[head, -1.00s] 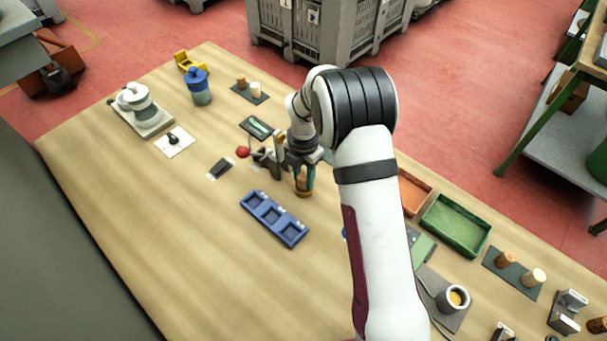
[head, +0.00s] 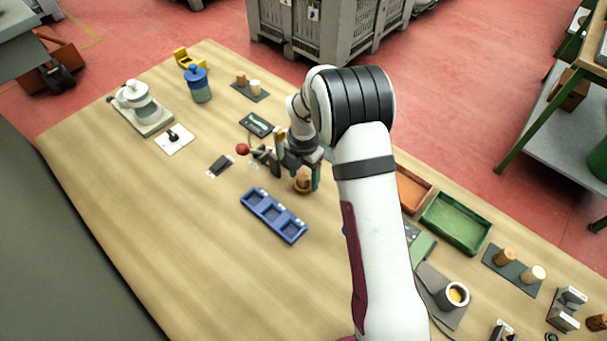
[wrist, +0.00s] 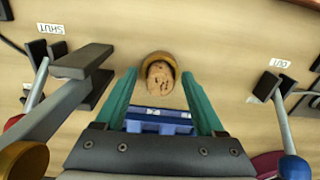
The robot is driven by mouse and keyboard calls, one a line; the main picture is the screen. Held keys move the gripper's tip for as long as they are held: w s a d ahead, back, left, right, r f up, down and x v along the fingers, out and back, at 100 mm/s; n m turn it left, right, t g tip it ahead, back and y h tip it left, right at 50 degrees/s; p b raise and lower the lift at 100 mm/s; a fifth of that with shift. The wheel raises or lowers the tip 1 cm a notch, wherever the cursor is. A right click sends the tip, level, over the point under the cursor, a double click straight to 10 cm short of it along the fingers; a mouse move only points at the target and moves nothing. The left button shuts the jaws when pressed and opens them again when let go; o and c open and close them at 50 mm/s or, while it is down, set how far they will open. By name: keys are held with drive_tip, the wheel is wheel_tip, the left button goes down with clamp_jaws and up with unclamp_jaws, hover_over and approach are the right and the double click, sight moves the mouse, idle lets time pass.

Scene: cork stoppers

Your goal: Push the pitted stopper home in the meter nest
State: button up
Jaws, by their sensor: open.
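The pitted stopper (wrist: 159,78) is a tan cork with dark pits on its face. It stands in the round brass-coloured meter nest (wrist: 146,61), with its upper part showing above the rim. In the head view the stopper (head: 303,177) and nest (head: 302,190) are below my wrist. My gripper (wrist: 159,74) is open, with one teal finger on each side of the stopper and visible gaps between. It also shows in the head view (head: 305,180), where the arm hides part of it. How deep the stopper sits is hidden.
A red-knobbed lever (wrist: 38,80) by a "SHUT" label and a blue-knobbed lever (wrist: 288,140) by an "OUT" label flank the nest. A blue three-pocket tray (head: 273,216) lies in front. Green (head: 455,222) and orange trays are right. Bare table lies left of the blue tray.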

wheel_tip(320, 180, up, 16)
idle(0.3)
drive_tip(key=shift+f, duration=0.1)
drive_tip(key=s+d+r+m, duration=0.1)
drive_tip(key=s+r+m, duration=0.2)
drive_tip(key=s+m, duration=0.35)
drive_tip(key=s+d+r+m, duration=0.2)
drive_tip(key=s+r+m, duration=0.1)
drive_tip(key=s+m, duration=0.35)
drive_tip(key=s+f+m+y, duration=0.1)
drive_tip(key=s+f+m, duration=0.1)
drive_tip(key=s+m, duration=1.6)
drive_tip(key=shift+s+d+m+y, duration=0.35)
drive_tip(key=shift+s+m+y, duration=0.05)
drive_tip(key=shift+m, duration=0.7)
